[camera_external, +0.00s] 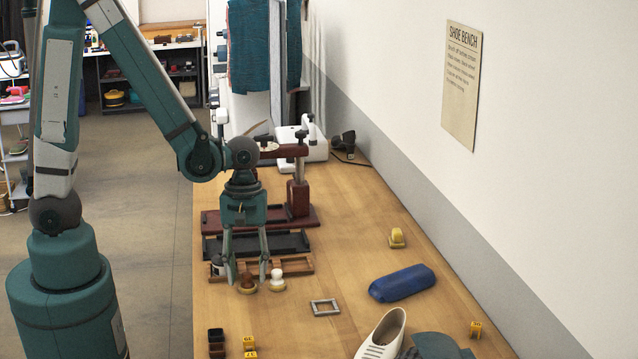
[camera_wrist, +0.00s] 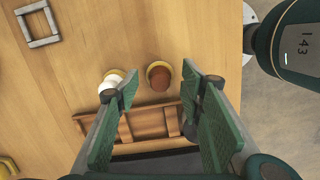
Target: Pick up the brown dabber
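The brown dabber (camera_external: 247,283) stands on the wooden bench, a brown knob on a yellowish base. It also shows in the wrist view (camera_wrist: 160,78), just beyond the fingertips and in line with the gap between them. My gripper (camera_external: 248,277) points down with its fingers spread to either side of the dabber in the picture. In the wrist view the gripper (camera_wrist: 159,86) is open and nothing is between its pads. How high the fingertips are above the bench is hard to tell.
A white-topped dabber (camera_external: 277,278) stands close to the right, partly behind the left finger in the wrist view. A wooden slotted rack (camera_external: 294,265) lies close behind. A grey square frame (camera_external: 325,307), a blue roll (camera_external: 402,283) and a white shoe (camera_external: 383,338) lie to the right.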

